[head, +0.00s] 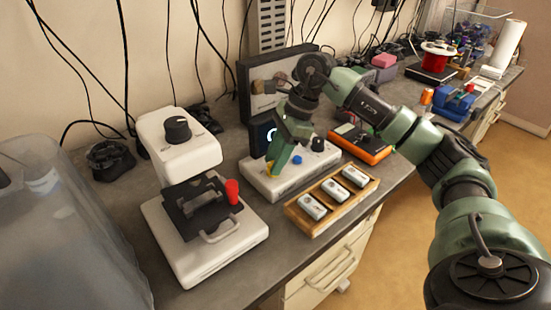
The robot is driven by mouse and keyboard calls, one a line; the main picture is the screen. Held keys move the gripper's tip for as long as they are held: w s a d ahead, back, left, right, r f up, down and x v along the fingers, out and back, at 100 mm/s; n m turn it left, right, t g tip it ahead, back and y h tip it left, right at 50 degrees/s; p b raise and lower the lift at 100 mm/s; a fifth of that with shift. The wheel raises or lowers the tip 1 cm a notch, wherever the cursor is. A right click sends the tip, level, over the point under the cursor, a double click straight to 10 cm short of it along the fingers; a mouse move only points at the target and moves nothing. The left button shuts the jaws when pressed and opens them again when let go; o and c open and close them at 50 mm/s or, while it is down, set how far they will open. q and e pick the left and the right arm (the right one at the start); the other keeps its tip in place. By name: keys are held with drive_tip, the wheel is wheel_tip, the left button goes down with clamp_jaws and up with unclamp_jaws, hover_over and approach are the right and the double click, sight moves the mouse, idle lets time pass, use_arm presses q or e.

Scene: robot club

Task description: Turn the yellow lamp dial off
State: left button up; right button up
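A long white panel (255,183) on the bench carries a row of dials. The yellow dial (272,172) is at its left end, mostly hidden behind my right gripper (279,166); only bits of yellow show. My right gripper points down at the yellow dial from above, its fingertips at or touching it. Its fingers overlap in this view, so I cannot tell whether they are closed on the dial. A blue dial (297,160) and a black dial (317,145) are to the right. The yellow dial's setting is hidden. My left gripper is out of view.
A white machine with a black knob (178,130) and red handle (232,191) stands left. A wooden tray (292,212) of several small devices lies in front of the panel. An orange-black meter (372,152) is right. A dark screen (262,133) stands behind.

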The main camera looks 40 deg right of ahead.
drive_tip(key=shift+o, duration=1.1)
drive_tip(key=w+v, duration=0.1)
drive_tip(key=v, duration=0.6)
drive_tip(key=shift+s+r+b, duration=0.35)
drive_tip(key=shift+s+r, duration=0.05)
drive_tip(key=shift+s, duration=0.15)
drive_tip(key=shift+d, duration=0.15)
